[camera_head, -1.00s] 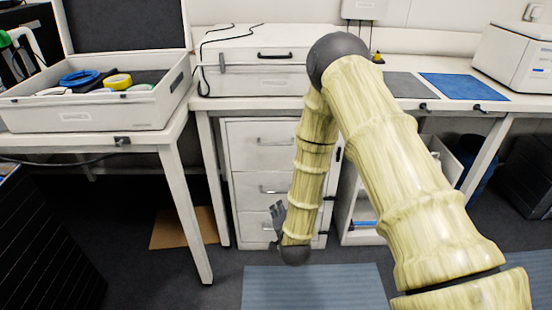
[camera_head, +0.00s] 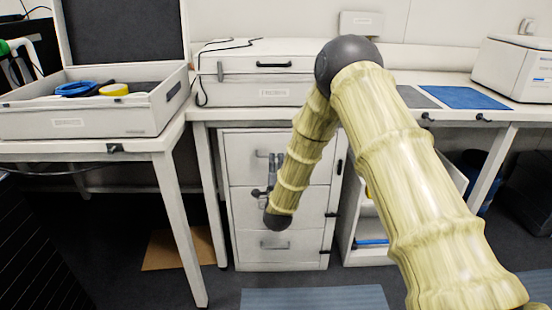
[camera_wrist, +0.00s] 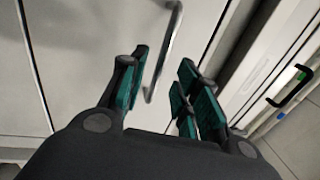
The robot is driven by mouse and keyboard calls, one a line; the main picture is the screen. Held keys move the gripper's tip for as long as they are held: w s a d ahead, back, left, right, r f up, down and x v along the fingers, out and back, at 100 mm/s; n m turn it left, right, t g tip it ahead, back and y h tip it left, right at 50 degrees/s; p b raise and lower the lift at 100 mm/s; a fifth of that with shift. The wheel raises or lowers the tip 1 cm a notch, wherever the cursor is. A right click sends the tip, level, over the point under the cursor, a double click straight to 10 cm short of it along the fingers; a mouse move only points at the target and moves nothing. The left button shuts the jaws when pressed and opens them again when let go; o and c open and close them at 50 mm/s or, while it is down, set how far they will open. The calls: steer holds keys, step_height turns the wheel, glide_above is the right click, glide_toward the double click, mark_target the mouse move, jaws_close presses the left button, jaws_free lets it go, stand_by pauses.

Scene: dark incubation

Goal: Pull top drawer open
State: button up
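The white drawer cabinet (camera_head: 238,250) stands under the bench. Its top drawer (camera_head: 240,170) looks closed, with a metal handle (camera_head: 262,154) partly hidden by my gripper. My gripper (camera_head: 273,157) points up in front of the top drawer, close to that handle. In the wrist view, my gripper (camera_wrist: 164,66) is open, with green-padded fingers apart. A bent metal handle (camera_wrist: 172,38) lies ahead, around the gap between the fingertips; I cannot tell whether they touch it. The middle drawer's handle is hidden behind my arm.
The bottom drawer (camera_head: 300,246) looks closed. A table leg (camera_head: 182,230) stands left of the cabinet, and an open shelf unit (camera_head: 346,225) stands to its right. A blue-grey mat (camera_head: 315,298) lies on the floor in front. A white case (camera_head: 240,92) sits on the bench above.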

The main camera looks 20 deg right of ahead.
mark_target(276, 156)
steer(key=shift+x, duration=2.1)
jaws_close()
